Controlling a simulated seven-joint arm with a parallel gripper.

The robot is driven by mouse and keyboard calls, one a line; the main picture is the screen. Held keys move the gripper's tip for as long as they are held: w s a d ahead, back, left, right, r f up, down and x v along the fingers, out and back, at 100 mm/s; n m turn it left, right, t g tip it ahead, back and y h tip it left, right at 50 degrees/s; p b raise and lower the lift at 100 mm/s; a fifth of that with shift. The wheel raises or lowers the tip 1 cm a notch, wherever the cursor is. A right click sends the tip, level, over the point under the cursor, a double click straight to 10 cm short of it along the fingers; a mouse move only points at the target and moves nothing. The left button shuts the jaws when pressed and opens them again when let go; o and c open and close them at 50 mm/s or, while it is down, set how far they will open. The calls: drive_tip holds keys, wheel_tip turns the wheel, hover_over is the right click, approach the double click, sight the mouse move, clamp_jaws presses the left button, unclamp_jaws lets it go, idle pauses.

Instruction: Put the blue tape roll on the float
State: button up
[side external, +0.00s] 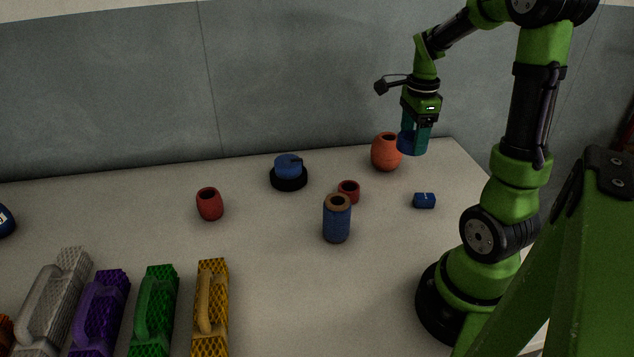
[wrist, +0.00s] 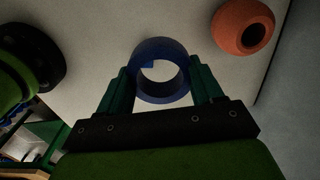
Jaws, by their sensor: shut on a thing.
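The blue tape roll (wrist: 161,96) is a ring with an open middle. My gripper (wrist: 160,92) is shut on it, with a green finger on either side. In the side view my gripper (side external: 415,138) holds the roll (side external: 407,143) in the air over the back right of the table. An orange, barrel-shaped float with a hole in its top (side external: 384,155) stands there, just left of and below the gripper in the picture. It also shows in the wrist view (wrist: 240,30), upper right, apart from the roll. Two smaller red barrel-shaped pieces (side external: 209,204) (side external: 348,191) stand farther left.
A blue cylinder with a brown top (side external: 337,222) stands mid-table. A blue and black round device (side external: 288,172) is behind it. A small blue block (side external: 424,201) lies at right. Several coloured handled blocks (side external: 211,310) line the front left. Clear table (side external: 270,250) lies between.

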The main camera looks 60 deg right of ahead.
hover_over(389, 137)
drive_tip(key=shift+d+f, duration=0.1)
drive_tip(key=shift+f, duration=2.3)
drive_tip(key=shift+f, duration=0.15)
drive_tip(key=o, duration=1.1)
